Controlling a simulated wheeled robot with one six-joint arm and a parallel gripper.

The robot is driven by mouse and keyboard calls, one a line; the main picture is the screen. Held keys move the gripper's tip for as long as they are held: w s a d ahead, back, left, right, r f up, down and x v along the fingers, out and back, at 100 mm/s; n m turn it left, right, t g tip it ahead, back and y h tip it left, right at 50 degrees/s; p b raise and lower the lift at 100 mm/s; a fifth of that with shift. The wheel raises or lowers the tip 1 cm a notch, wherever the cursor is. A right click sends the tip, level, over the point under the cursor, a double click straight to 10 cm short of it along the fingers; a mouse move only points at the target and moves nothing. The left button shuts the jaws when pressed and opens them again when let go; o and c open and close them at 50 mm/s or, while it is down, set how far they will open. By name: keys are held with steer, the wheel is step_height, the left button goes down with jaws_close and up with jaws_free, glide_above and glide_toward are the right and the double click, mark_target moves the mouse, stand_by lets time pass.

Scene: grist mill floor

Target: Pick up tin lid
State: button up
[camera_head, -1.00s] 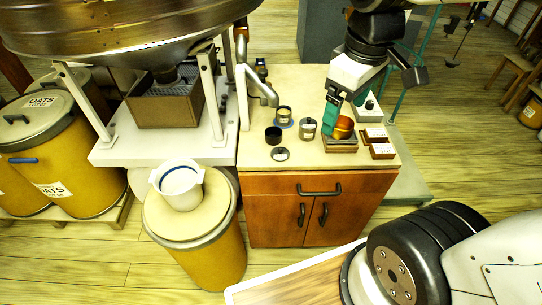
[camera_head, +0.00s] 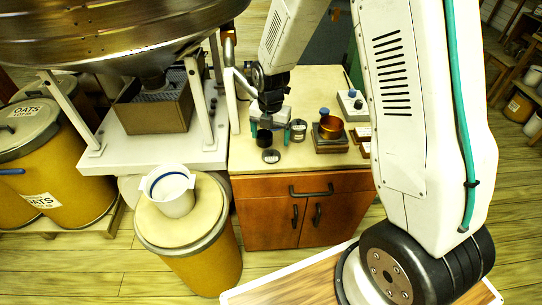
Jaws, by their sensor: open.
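The tin lid (camera_head: 271,156), a small pale disc with a dark knob, lies flat on the cabinet top near its front edge. My gripper (camera_head: 268,137) points down behind the lid in the picture, its teal fingertips apart with nothing held. A dark cup (camera_head: 264,138) shows between the fingers; how high the fingertips are above the counter is hard to tell. A metal tin (camera_head: 298,130) stands just right of my gripper.
A white pot (camera_head: 170,190) sits on a barrel lid. My arm hides the counter's right end.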

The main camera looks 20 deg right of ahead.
mark_target(271, 151)
step_height(271, 151, down, 7)
steer(key=shift+d+f, duration=0.1)
steer(key=shift+f, duration=0.1)
steer(key=shift+c, duration=0.3)
steer(key=c, duration=1)
